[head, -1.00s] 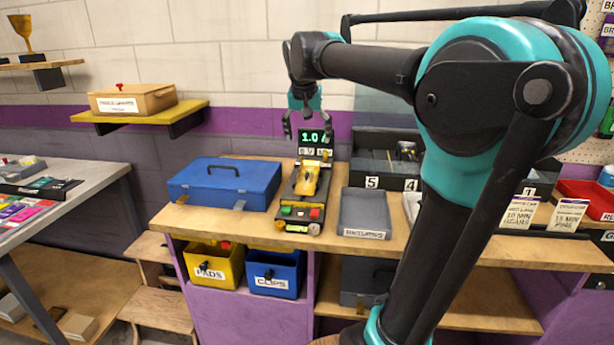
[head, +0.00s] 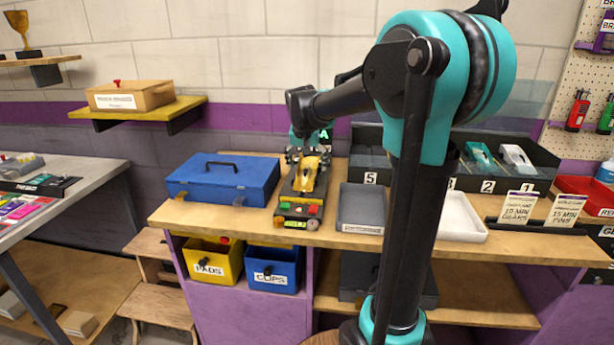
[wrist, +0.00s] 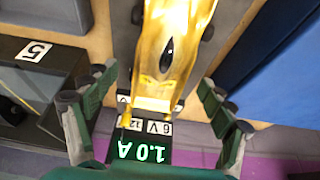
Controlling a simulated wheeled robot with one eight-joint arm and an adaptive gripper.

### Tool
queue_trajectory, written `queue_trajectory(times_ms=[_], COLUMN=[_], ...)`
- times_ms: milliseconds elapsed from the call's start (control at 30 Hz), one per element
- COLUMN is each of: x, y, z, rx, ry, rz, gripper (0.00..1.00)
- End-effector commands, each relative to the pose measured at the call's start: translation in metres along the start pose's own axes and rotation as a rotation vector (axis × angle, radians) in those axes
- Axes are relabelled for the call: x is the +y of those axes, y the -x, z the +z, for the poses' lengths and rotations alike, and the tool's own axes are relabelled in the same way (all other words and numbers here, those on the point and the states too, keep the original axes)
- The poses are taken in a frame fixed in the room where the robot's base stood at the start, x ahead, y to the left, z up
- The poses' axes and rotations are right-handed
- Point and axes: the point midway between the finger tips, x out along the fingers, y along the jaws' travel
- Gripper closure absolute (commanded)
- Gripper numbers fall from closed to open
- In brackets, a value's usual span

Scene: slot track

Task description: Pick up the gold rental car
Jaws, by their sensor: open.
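The gold rental car (head: 307,175) sits on a dark test stand (head: 297,209) with red and green buttons on the bench. In the wrist view the gold car (wrist: 168,55) shows its shiny body and dark cockpit, its near end pointing between my fingers. My gripper (head: 306,155) is at the far end of the car in the head view. In the wrist view my gripper (wrist: 152,95) is open, one finger on each side of the car and apart from it. The stand's lit display (wrist: 142,150) reads 1.0 A.
A blue case (head: 224,180) stands close to the left of the stand. A grey returns tray (head: 361,210) lies to its right, with a white tray (head: 462,218) beyond my arm. Numbered car bays (head: 515,174) stand at the back right.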

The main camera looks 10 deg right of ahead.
Motion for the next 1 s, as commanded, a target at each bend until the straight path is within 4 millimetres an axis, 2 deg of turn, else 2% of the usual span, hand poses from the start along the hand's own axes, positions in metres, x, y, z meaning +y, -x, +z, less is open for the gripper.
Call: queue_trajectory(times_ms=[100, 200, 467, 567, 1000], x=[-0.002, -0.002, -0.002, -0.002, -0.001], y=[-0.017, -0.025, -0.028, -0.028, -0.027], z=[0.0, 0.0, 0.0, 0.0, 0.0], rx=[0.0, 0.0, 0.0, 0.0, 0.0], ry=[-0.001, -0.001, 0.0, 0.0, 0.0], rz=[0.0, 0.0, 0.0, 0.0, 0.0], gripper=[0.17, 0.17, 0.17, 0.27, 0.82])
